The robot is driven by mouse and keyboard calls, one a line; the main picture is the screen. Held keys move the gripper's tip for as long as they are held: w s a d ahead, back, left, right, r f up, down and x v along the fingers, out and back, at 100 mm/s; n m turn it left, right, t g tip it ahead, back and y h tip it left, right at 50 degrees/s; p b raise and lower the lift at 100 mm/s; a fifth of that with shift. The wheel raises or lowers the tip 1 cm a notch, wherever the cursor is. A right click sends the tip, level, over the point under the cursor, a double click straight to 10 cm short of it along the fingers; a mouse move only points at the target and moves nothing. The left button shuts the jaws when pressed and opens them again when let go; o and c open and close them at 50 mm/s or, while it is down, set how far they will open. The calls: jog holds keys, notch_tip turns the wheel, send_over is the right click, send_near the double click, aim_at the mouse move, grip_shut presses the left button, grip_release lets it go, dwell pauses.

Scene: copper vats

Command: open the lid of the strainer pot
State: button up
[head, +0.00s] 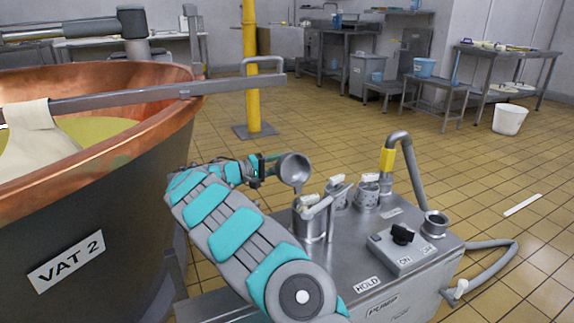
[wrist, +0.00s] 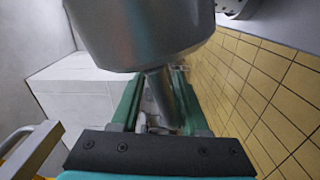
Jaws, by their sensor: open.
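The strainer pot (head: 309,228) is a metal cylinder on top of the pump unit, partly behind my arm. A round, dish-like metal piece, apparently its lid (head: 292,168), stands tilted up above the pot, with a narrow part leading down towards it. My gripper (head: 262,168) is at the left of this piece. In the wrist view, a large rounded metal body (wrist: 140,30) fills the top, and its stem (wrist: 160,95) lies between my open fingers. I cannot tell whether the fingers touch it.
Two small metal fittings with pale handles (head: 367,195) stand right of the pot. A bent pipe (head: 408,165) and switch box (head: 402,246) are on the pump unit (head: 400,300). Copper vat (head: 100,215) is close at left; yellow post (head: 250,70) stands behind. Floor right is mostly clear.

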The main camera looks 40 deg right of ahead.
aim_at(287, 153)
notch_tip(287, 153, up, 3)
jog(key=shift+f, duration=0.2)
jog(key=shift+s+a+r, duration=0.2)
jog(key=shift+s+r, duration=0.05)
jog(key=shift+r, duration=0.05)
jog(key=s+a, duration=0.2)
jog(key=s, duration=0.2)
jog(key=s+a+b, duration=0.1)
jog(key=s+a, duration=0.2)
jog(key=s, duration=0.1)
jog(key=s+a, duration=0.3)
jog(key=s, duration=0.1)
jog(key=shift+r, duration=0.3)
jog(key=shift+s+a+r, duration=0.2)
jog(key=shift+s, duration=0.3)
jog(key=shift+d+r, duration=0.1)
